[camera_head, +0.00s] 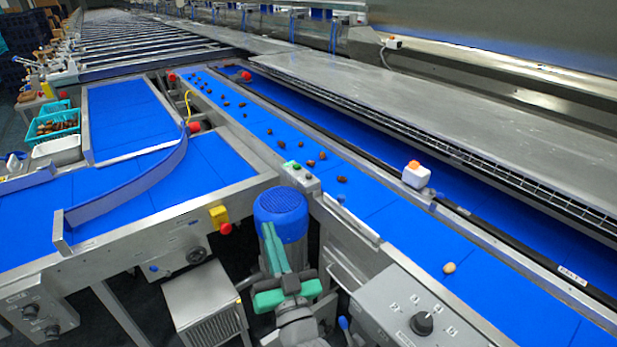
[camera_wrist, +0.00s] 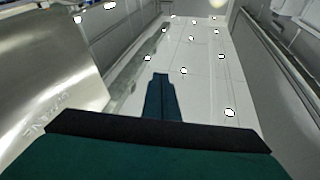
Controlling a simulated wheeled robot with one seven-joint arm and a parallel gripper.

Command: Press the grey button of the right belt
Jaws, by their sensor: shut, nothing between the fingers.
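A small grey control box (camera_head: 300,178) sits on the near rail of the right belt (camera_head: 385,215). Its top carries a green button (camera_head: 291,164) and small pale spots; I cannot clearly tell which is the grey button. My gripper (camera_head: 268,229) is teal and shut with nothing in it. It is at the lower middle, in front of a blue ribbed motor cap (camera_head: 281,214), apart from the box in the picture. In the wrist view the shut dark fingers (camera_wrist: 160,78) point up the picture towards a pale belt (camera_wrist: 195,85) with dates. I make out no button there.
Several dates lie along the right belt, with a paler one (camera_head: 449,268) nearer. A white box with an orange top (camera_head: 414,173) stands on the far rail. A grey panel with a black knob (camera_head: 421,322) is at the lower right. A yellow-red stop button (camera_head: 221,220) is left.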

